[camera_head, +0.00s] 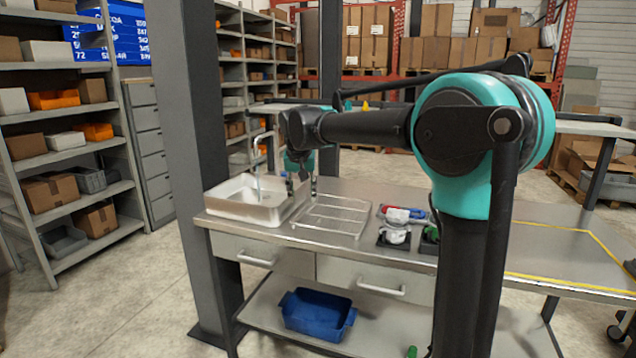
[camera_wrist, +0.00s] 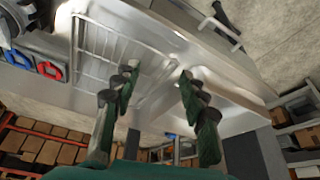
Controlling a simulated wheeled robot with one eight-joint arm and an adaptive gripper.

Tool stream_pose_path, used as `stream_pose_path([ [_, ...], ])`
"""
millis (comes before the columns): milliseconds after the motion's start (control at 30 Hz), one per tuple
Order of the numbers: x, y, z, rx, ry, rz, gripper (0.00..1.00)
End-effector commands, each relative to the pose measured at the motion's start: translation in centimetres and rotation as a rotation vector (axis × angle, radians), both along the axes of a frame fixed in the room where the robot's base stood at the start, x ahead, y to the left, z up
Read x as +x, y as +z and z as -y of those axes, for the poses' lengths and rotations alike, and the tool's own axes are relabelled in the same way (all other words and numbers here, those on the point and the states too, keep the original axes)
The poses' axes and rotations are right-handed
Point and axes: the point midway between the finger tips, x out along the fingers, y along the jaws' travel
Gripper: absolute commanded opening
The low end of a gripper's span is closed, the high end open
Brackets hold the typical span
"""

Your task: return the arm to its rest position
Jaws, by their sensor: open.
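My gripper (camera_head: 303,186) hangs at the end of my outstretched arm, above the bench between the sink and the wire rack. In the wrist view my gripper (camera_wrist: 158,76) has its two fingers well apart, with nothing between them. My teal and black arm (camera_head: 465,130) reaches left across the bench in the head view.
Red and blue items (camera_head: 402,213) and a white object (camera_head: 395,234) sit further right. A grey post (camera_head: 190,120) rises left. A blue bin (camera_head: 316,313) stands below.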

Motion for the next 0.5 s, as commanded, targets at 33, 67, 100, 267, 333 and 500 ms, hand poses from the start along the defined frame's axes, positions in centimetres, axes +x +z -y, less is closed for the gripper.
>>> stream_pose_path([
  [33,-0.7,-1.0,1.7,0.0,-0.002,-0.002,0.43],
  [67,-1.2,-1.6,2.6,0.0,-0.003,-0.004,0.43],
  [100,-1.9,-2.6,3.9,0.0,0.0,-0.006,0.43],
  [267,-6.6,-7.8,10.5,0.003,0.005,-0.013,0.43],
  [333,-9.5,-10.6,13.5,0.003,0.01,-0.015,0.43],
  [500,-17.4,-17.1,19.2,0.006,0.021,-0.014,0.43],
])
